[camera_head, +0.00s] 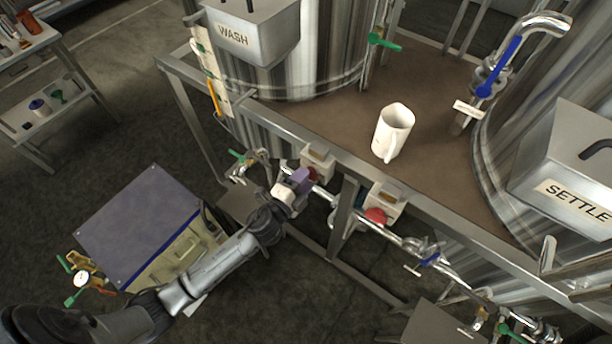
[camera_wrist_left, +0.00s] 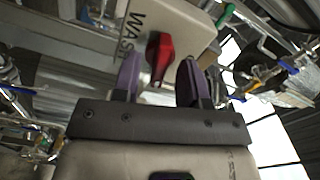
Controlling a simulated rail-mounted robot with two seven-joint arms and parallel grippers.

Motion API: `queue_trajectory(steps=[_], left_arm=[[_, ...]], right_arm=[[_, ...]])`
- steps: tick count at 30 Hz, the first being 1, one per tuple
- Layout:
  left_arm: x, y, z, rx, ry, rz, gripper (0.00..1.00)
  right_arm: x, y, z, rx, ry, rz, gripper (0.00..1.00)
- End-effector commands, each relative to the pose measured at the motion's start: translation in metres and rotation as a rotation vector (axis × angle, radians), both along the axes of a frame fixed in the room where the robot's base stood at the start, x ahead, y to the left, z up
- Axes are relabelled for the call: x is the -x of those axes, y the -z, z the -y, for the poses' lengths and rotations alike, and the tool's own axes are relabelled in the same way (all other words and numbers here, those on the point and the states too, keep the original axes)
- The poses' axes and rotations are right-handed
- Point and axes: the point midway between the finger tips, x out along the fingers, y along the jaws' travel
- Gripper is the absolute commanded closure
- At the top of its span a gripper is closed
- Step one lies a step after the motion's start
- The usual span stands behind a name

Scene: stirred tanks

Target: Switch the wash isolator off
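The wash isolator is a pale box (camera_head: 319,156) on the front rail of the platform, below the WASH tank. Its red handle (camera_head: 312,174) is partly hidden by my left gripper in the head view. In the left wrist view the red handle (camera_wrist_left: 159,56) stands out from a pale plate lettered WASH (camera_wrist_left: 133,30). My left gripper (camera_head: 302,178) is at the handle, and its purple fingers (camera_wrist_left: 160,78) are open, one on each side of it. Narrow gaps show beside the handle. My right gripper is not in view.
A second pale isolator box (camera_head: 387,196) with a red handle (camera_head: 376,216) sits to the right on the same rail. A white jug (camera_head: 393,132) stands on the brown platform. Pipes with blue valves (camera_head: 430,259) run below. A blue-topped cabinet (camera_head: 140,222) stands near my left arm.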

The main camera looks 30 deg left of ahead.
Motion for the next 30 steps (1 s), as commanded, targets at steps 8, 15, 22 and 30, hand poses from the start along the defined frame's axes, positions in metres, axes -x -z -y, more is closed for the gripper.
queue_trajectory(steps=[8, 15, 22, 30], left_arm=[[-0.0120, 0.0001, 0.0014, 0.000, 0.000, -0.001, 0.61], [-0.0123, 0.0001, 0.0012, 0.000, 0.000, -0.001, 0.61], [-0.0122, 0.0001, 0.0012, 0.000, 0.000, -0.001, 0.81], [-0.0121, 0.0001, 0.0012, 0.000, 0.000, -0.001, 1.00]], right_arm=[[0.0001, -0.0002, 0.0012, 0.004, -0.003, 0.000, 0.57], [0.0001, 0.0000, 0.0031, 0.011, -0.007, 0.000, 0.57], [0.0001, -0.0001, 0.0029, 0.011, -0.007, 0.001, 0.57], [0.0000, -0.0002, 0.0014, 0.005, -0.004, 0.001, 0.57]])
